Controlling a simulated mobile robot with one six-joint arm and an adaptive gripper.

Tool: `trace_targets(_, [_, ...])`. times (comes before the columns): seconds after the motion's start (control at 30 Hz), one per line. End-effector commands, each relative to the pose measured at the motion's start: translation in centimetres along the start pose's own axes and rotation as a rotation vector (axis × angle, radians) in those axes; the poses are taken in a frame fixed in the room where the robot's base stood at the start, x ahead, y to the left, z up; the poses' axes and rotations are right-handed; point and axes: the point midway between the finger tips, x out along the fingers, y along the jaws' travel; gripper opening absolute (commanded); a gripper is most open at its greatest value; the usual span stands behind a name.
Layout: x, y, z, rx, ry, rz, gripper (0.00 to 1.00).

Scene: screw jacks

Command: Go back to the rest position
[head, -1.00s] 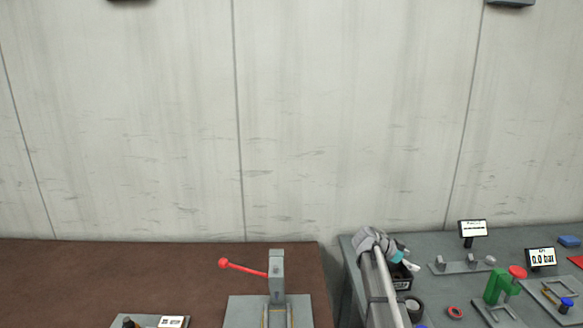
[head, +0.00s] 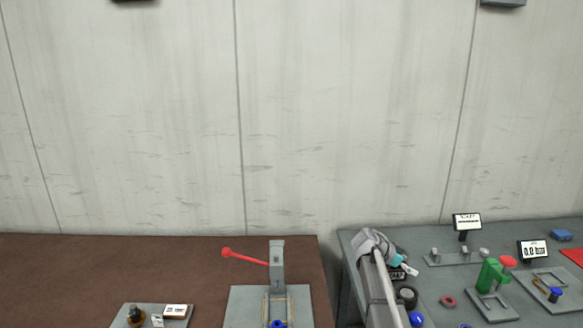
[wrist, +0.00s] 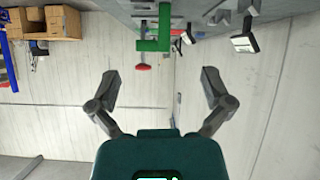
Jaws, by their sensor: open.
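My gripper (wrist: 160,82) is open and empty in the wrist view, its two fingers spread wide apart with nothing between the tips. My arm (head: 378,285) shows in the head view as a grey link rising over the left part of the grey table (head: 345,243); the gripper itself cannot be made out there. In the wrist view, a green stand (wrist: 153,45) with a red knob (wrist: 143,68) appears upside down beyond the fingers, apart from them. In the head view, the green stand (head: 490,277) with its red knob (head: 508,262) is on the grey table.
A brown table (head: 60,270) at left holds a grey press (head: 277,265) with a red lever (head: 245,257). Small displays (head: 466,221), a red ring (head: 448,301) and a blue block (head: 561,235) are on the grey table. Cardboard boxes (wrist: 60,22) show in the wrist view.

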Motion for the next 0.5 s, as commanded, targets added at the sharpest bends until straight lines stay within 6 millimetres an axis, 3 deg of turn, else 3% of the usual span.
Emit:
trace_targets(0.27, [-0.5,2.4,3.0,-0.136,-0.097,-0.018,1.0])
trace_targets(0.5, [-1.6,5.7,7.3,-0.338,-0.238,-0.069,1.0])
